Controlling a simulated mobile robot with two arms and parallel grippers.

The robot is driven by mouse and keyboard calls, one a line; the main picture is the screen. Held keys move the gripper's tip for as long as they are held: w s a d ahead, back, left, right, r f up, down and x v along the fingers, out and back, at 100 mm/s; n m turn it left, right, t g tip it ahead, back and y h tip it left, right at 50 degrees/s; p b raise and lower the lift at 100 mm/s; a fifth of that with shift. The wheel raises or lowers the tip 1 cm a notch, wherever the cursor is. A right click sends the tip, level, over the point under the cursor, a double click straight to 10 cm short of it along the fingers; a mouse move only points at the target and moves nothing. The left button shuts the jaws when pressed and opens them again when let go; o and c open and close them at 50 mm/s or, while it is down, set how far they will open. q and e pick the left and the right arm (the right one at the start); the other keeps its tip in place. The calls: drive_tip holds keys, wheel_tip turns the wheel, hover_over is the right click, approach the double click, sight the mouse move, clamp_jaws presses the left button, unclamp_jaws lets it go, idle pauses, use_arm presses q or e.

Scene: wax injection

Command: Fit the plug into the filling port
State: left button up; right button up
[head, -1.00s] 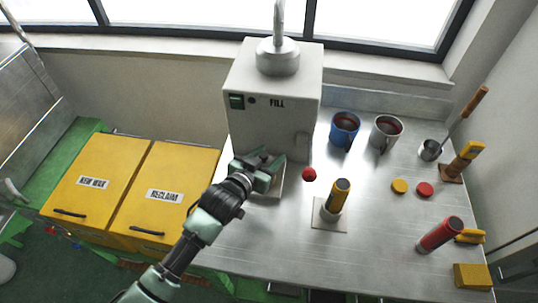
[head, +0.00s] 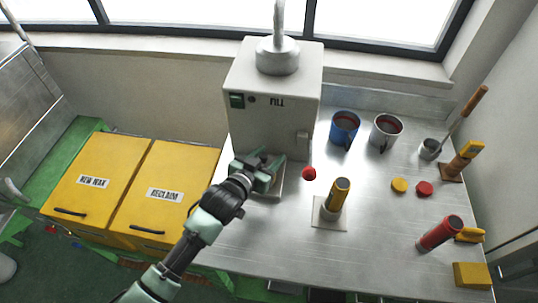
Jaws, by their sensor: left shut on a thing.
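My left gripper (head: 268,166) is at the lower front of the grey machine marked FILL (head: 268,115). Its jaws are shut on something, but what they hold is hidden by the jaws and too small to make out. I cannot pick out the plug for certain. The filling port is not clearly visible; the gripper covers part of the machine's lower front. A small pale ledge (head: 278,189) shows under the gripper. A red ball (head: 309,174) is just right of the gripper. My right gripper is not in view.
Yellow (head: 399,185) and red (head: 424,188) discs and a tilted red cylinder (head: 440,233) lie right. Yellow bins (head: 98,175) stand left. The front middle is clear.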

sight(269, 163)
use_arm(q)
drive_tip(key=shift+f+b, duration=0.95)
drive_tip(key=shift+f, duration=0.6)
drive_tip(key=shift+f, duration=0.1)
drive_tip(key=o, duration=1.4)
drive_tip(key=shift+o, duration=0.2)
drive_tip(key=shift+b+v, duration=0.5)
drive_tip(key=shift+v, duration=3.4)
